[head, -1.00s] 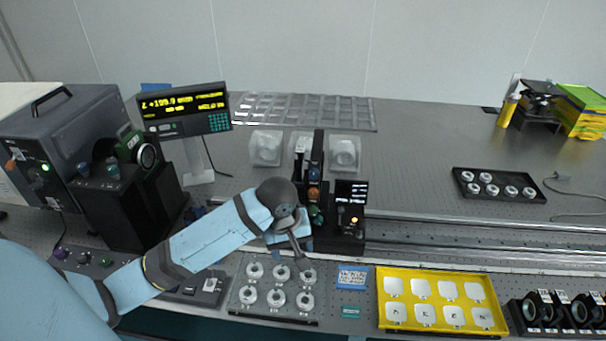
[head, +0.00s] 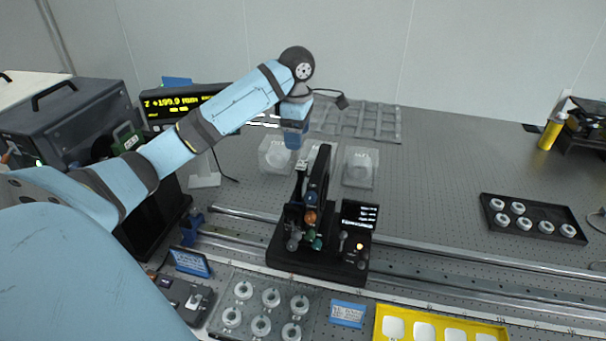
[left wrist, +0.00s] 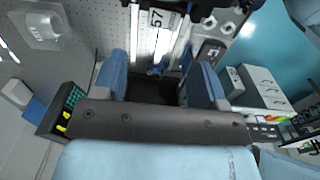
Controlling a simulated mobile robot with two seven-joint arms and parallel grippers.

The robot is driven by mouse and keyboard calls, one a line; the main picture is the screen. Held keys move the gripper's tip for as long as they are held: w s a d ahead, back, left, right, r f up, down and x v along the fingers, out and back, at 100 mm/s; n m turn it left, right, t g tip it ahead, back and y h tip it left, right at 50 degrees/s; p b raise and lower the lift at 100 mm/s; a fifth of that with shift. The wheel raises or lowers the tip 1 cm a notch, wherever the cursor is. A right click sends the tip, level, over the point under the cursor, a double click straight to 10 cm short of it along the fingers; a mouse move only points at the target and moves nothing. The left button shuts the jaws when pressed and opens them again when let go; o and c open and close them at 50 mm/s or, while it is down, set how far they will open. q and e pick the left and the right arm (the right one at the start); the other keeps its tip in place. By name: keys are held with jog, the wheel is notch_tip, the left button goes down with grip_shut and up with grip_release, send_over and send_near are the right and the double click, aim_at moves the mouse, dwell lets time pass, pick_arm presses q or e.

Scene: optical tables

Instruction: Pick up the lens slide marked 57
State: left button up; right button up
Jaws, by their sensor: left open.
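A pale tag marked 57 (left wrist: 163,20) shows at the top of the left wrist view, by the bright rails. A small blue part (left wrist: 157,70) shows below it between my fingers. I cannot tell whether tag and blue part belong to one slide. In the head view a small blue holder (head: 194,221) sits at the left end of the rail; its marking is too small to read. My left gripper (head: 294,132) is raised above the back of the table, fingers down. In the left wrist view my left gripper (left wrist: 160,85) is open, apart from the tag. My right gripper is out of view.
A black device with knobs (head: 318,250) stands across the rails (head: 450,262). Clear boxes (head: 361,167) stand behind it. The readout display (head: 180,104) is left of my gripper. A tray of ring mounts (head: 255,298) and a yellow tray (head: 375,335) lie in front.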

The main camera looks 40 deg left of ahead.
aim_at(302, 165)
pick_arm(q)
jog(key=f, duration=0.4)
jog(key=shift+w+f+b, duration=0.2)
jog(key=shift+w+b, duration=0.1)
jog(key=shift+w, duration=0.1)
jog(key=shift+s+d+f, duration=0.15)
jog(key=shift+s+f, duration=0.05)
jog(key=shift+f, duration=0.1)
jog(key=f, duration=0.3)
jog(key=f+p, duration=0.1)
jog(key=shift+d+f, duration=0.3)
jog(key=shift+d, duration=0.05)
grip_shut()
jog(key=shift+r, duration=0.15)
